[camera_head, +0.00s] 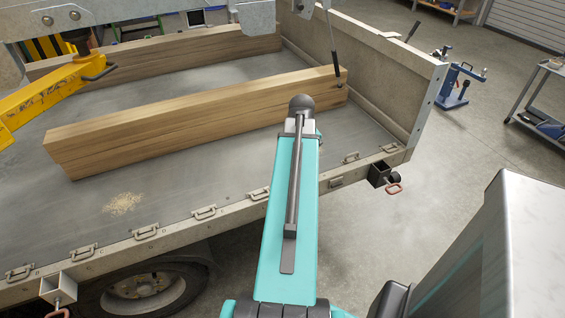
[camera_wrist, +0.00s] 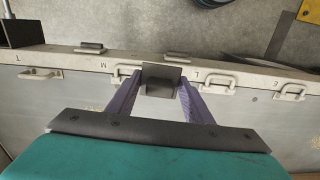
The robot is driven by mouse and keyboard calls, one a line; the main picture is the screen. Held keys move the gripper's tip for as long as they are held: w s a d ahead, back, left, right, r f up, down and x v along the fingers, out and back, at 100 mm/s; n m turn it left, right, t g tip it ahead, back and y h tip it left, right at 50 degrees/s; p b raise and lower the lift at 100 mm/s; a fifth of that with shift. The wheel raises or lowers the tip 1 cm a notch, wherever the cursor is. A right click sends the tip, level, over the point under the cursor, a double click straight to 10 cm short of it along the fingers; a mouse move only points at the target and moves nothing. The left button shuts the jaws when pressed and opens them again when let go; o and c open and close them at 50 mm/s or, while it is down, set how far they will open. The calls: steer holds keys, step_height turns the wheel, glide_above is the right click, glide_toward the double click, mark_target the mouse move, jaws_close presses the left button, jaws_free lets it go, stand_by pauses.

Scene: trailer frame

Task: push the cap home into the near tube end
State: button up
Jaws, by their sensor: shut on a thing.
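In the wrist view my gripper (camera_wrist: 158,82) is shut on the cap (camera_wrist: 160,73), a small dark square piece between the two fingertips. The cap appears in front of the trailer's side rail, clear of any tube end. A dark square tube end (camera_wrist: 15,32) shows at the upper left of the wrist view. In the head view one open square tube end (camera_head: 56,283) sticks out at the lower left, and another (camera_head: 379,173) at the bed's right corner. My gripper and the cap are hidden behind my teal arm in the head view.
The side rail (camera_head: 150,240) carries several metal latches, which also show in the wrist view (camera_wrist: 220,80). Timber beams (camera_head: 190,120) lie on the bed. A yellow bar (camera_head: 50,95) is at the left. Red-handled pins hang by both tube ends. The floor at right is partly clear.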

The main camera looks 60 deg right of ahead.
steer(key=w+d, duration=0.1)
steer(key=w, duration=0.3)
steer(key=w+d+p, duration=0.1)
steer(key=w+d, duration=0.1)
steer(key=w, duration=0.2)
steer(key=w+d+f+p, duration=0.1)
steer(key=w+d, duration=0.1)
steer(key=w, duration=0.2)
steer(key=shift+d+f, duration=0.1)
steer(key=shift+d, duration=0.05)
steer(key=shift+w, duration=0.1)
steer(key=shift+w+d, duration=0.25)
steer(key=shift+w, duration=0.15)
steer(key=shift+w+d+f+p, duration=0.1)
steer(key=shift+w+d+p, duration=0.25)
steer(key=shift+w, duration=0.5)
step_height(320, 180, down, 2)
steer(key=shift+s+a+p, duration=0.1)
steer(key=shift+p, duration=0.2)
steer(key=shift+f, duration=0.6)
steer(key=shift+f, duration=0.2)
steer(key=o, duration=1.3)
steer(key=shift+c, duration=0.2)
